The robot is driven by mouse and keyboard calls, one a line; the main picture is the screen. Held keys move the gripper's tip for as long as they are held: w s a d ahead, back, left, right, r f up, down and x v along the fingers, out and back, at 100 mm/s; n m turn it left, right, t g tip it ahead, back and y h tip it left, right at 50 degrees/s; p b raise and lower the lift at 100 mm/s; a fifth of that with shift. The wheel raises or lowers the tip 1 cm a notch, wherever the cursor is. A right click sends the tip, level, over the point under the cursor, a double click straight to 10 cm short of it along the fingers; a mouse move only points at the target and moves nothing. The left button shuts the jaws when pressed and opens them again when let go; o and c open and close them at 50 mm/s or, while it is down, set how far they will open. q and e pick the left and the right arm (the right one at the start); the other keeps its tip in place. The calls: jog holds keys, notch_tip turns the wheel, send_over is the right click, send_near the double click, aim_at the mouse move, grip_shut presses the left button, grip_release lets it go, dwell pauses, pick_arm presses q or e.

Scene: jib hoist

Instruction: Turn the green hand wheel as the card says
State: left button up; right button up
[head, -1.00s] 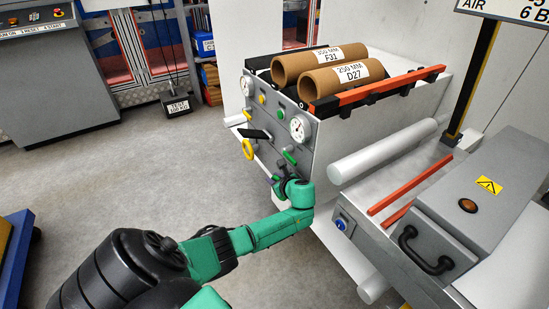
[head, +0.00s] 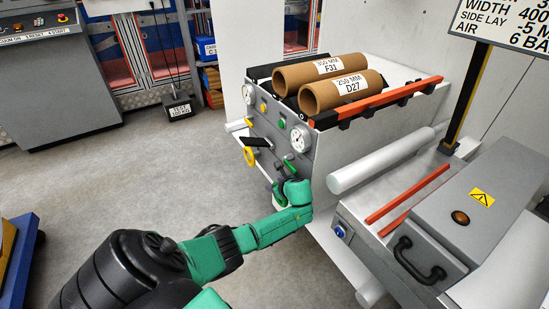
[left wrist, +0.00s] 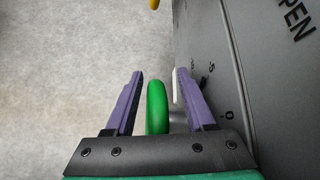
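In the left wrist view the green hand wheel (left wrist: 157,107) shows edge-on, its rim standing between the two purple fingers of my left gripper (left wrist: 157,100). A gap shows on both sides of the rim, so the gripper is open around it. In the head view my left gripper (head: 279,187) is at the lower part of the machine's grey panel, and my arm hides most of that spot. The card (head: 505,24) at the top right is cut off by the frame; "WIDTH 400", "SIDE LAY -5" and "AIR 6 BA" can be read. My right gripper is out of view.
The panel also carries a yellow ring handle (head: 249,156), a black lever (head: 257,142) and a white gauge (head: 300,139). Two cardboard rolls (head: 340,90) lie on top. A white roller (head: 380,164) sticks out to the right. The floor (head: 150,180) left of the panel is clear.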

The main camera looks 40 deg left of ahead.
pick_arm(q)
jog(key=shift+s+f, duration=0.1)
jog(key=shift+f, duration=0.05)
jog(key=shift+d, duration=0.1)
jog(key=p+v, duration=0.2)
jog(key=v, duration=0.2)
jog(key=shift+d+r, duration=0.15)
jog(key=shift+r, duration=0.15)
jog(key=p+v, duration=0.2)
jog(key=v, duration=0.8)
jog(key=shift+p, duration=0.4)
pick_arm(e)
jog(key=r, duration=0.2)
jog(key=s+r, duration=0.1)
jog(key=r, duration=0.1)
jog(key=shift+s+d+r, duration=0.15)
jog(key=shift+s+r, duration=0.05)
pick_arm(q)
jog(key=shift+f, duration=0.15)
